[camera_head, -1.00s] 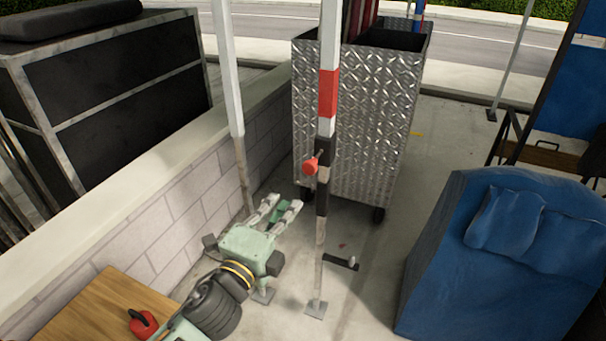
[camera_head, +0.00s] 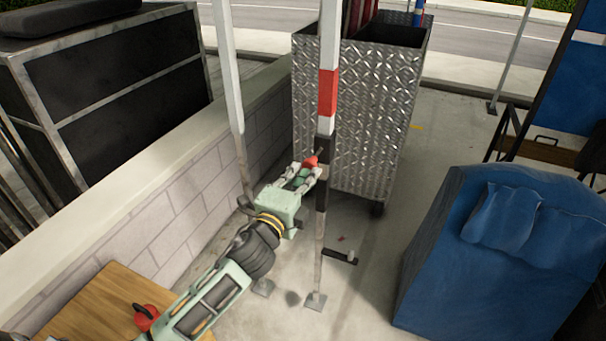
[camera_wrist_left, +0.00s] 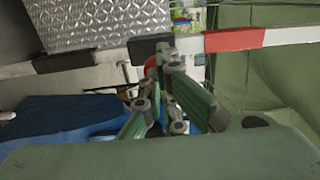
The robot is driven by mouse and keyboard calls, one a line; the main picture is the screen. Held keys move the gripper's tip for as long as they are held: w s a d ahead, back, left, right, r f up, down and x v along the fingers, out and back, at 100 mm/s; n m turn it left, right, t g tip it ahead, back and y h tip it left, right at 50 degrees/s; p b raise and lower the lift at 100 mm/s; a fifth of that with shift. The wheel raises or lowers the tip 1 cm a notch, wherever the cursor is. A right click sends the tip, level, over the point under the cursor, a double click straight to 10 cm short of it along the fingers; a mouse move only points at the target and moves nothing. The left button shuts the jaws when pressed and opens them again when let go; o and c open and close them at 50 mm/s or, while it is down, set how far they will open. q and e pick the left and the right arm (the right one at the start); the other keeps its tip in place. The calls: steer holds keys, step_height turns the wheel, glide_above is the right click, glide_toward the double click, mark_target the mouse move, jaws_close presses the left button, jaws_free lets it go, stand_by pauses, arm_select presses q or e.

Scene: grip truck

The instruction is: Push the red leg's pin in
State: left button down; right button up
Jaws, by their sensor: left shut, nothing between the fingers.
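The leg (camera_head: 328,92) with the red band stands upright, banded white, red and black; in the left wrist view the leg (camera_wrist_left: 235,41) runs sideways across the top. Its pin's red knob (camera_head: 310,161) is on the left side of the black section, partly hidden behind the fingers in the left wrist view (camera_wrist_left: 151,63). My left gripper (camera_head: 307,170) is shut and empty, with its fingertips right at the knob. I cannot tell whether they touch it. The pin's shaft is hardly visible. My right gripper is not in view.
A metal tread-plate cart (camera_head: 365,110) stands just behind the leg. A low block wall (camera_head: 190,200) and another white leg (camera_head: 228,80) are on the left. A crank handle (camera_head: 340,256) sticks out low on the leg. A blue covered object (camera_head: 450,270) stands at right.

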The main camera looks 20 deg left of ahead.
mark_target(307, 166)
arm_select(q)
steer(key=shift+w, duration=0.1)
steer(key=w, duration=0.5)
steer(key=shift+r, duration=0.1)
steer(key=shift+s+r, duration=0.1)
steer(key=shift+r, duration=0.05)
